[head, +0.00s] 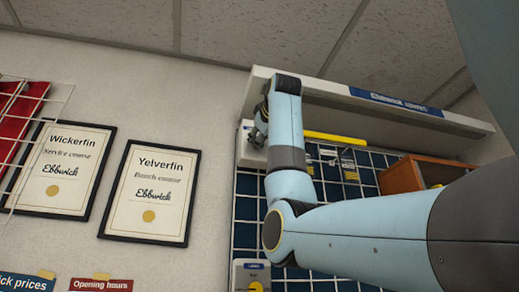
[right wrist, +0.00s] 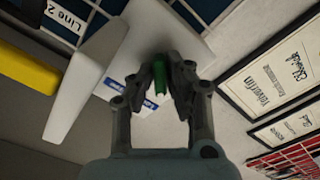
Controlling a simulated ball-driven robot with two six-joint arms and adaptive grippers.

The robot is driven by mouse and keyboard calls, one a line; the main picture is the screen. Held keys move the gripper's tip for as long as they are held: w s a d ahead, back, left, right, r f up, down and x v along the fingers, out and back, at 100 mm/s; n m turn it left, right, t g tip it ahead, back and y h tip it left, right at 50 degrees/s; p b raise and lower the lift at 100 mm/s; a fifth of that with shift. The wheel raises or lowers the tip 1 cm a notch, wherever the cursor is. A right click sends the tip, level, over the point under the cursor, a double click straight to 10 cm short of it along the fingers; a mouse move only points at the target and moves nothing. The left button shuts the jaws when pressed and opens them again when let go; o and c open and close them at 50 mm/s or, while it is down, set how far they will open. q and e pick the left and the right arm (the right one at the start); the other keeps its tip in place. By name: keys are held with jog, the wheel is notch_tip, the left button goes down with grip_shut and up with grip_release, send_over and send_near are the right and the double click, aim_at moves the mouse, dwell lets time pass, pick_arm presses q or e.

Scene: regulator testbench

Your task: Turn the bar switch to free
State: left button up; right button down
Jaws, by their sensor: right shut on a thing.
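The bar switch shows as a green bar (right wrist: 184,78) on a white box (right wrist: 190,38) with a blue label in the right wrist view. My right gripper (right wrist: 176,82) has its two fingers on either side of the green bar and is shut on it. The bar's setting cannot be read from here. In the head view my right gripper (head: 259,137) is at the front of the white box (head: 246,157), at the upper left of the blue tiled panel. The green bar is hidden there behind the gripper. My left gripper is not in view.
A yellow bar (head: 334,138) and a brown wooden box (head: 402,177) are to the right of my right gripper. A white shelf (head: 275,77) runs above. Another white box with a yellow knob (head: 256,286) is below. Framed certificates (head: 150,194) hang on the left wall.

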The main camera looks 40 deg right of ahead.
jog(key=shift+w+a+m+b, duration=0.1)
jog(key=shift+m+b, duration=2.3)
jog(key=shift+m, duration=6.2)
jog(key=c, duration=1.3)
grip_release()
jog(key=shift+c, duration=0.2)
jog(key=v, duration=1.2)
